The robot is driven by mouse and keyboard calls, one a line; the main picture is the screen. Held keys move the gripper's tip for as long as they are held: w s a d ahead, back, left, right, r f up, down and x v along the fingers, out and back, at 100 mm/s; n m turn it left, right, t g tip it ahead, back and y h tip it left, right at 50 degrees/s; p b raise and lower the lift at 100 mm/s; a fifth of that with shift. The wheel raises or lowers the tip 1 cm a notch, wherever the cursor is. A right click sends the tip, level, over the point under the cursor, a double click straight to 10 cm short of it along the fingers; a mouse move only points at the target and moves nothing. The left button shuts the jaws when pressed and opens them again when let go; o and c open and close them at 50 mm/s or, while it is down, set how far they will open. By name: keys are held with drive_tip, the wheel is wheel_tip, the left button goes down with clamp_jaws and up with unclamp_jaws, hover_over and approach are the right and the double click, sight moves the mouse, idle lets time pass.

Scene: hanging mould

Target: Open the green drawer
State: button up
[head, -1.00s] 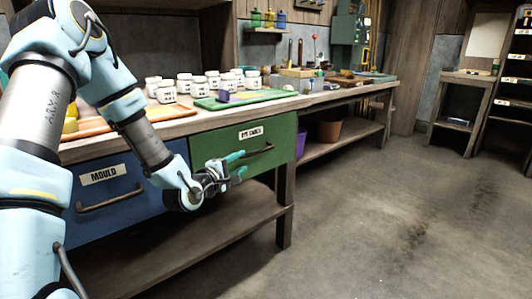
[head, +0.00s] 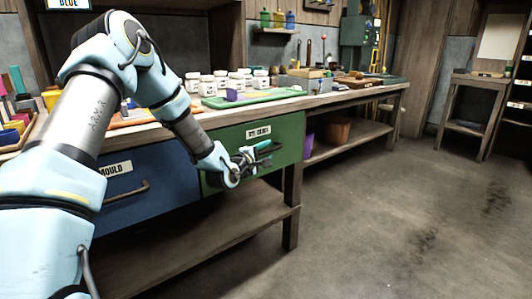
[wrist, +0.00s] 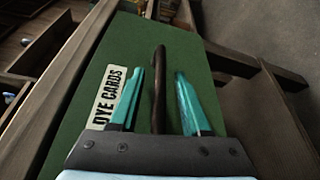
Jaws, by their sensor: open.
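The green drawer (head: 291,134) is set under the bench top, right of the blue drawer, and looks shut. It also shows in the wrist view (wrist: 213,99), with a white "DYE CARDS" label (wrist: 109,97). Its dark bar handle (wrist: 159,80) lies between my two teal fingers in the wrist view. My gripper (head: 266,151) is at the drawer front in the head view, covering most of the handle. My gripper is open, with one finger on each side of the handle (wrist: 160,100). I cannot tell whether either finger touches it.
The blue drawer (head: 150,180) labelled "MOULD" has its own bar handle, left of my gripper. White jars (head: 220,84) and a green tray (head: 262,97) stand on the bench. A wooden bench leg (head: 291,215) is right of the drawer. The floor in front is clear.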

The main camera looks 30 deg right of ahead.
clamp_jaws()
idle(0.3)
idle(1.1)
